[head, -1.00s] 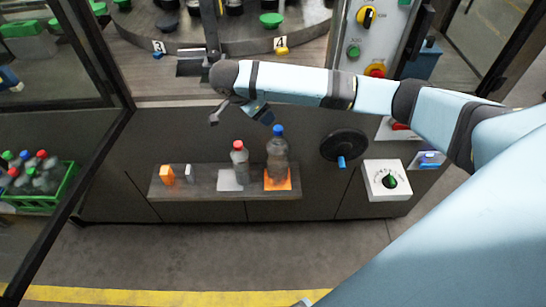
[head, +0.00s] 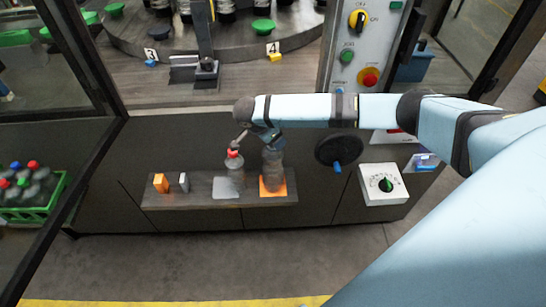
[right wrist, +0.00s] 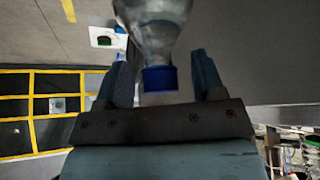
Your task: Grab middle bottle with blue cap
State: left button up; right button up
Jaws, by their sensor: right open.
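The clear bottle with the blue cap (head: 272,168) stands on an orange pad on the low shelf; in the head view its cap is hidden by my right gripper (head: 257,142). In the right wrist view the blue cap (right wrist: 160,79) and the bottle's neck lie between the two blue fingers of my right gripper (right wrist: 163,76). The fingers are open, with gaps on both sides of the cap. A bottle with a red cap (head: 235,174) stands to its left on a grey pad, close to the gripper. My left gripper is not in view.
A black handwheel (head: 338,149) and a white dial box (head: 384,185) are at right. A green crate of bottles (head: 38,206) is at far left.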

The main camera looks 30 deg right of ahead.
grip_shut()
jog(key=shift+w+r, duration=0.1)
dwell(0.5)
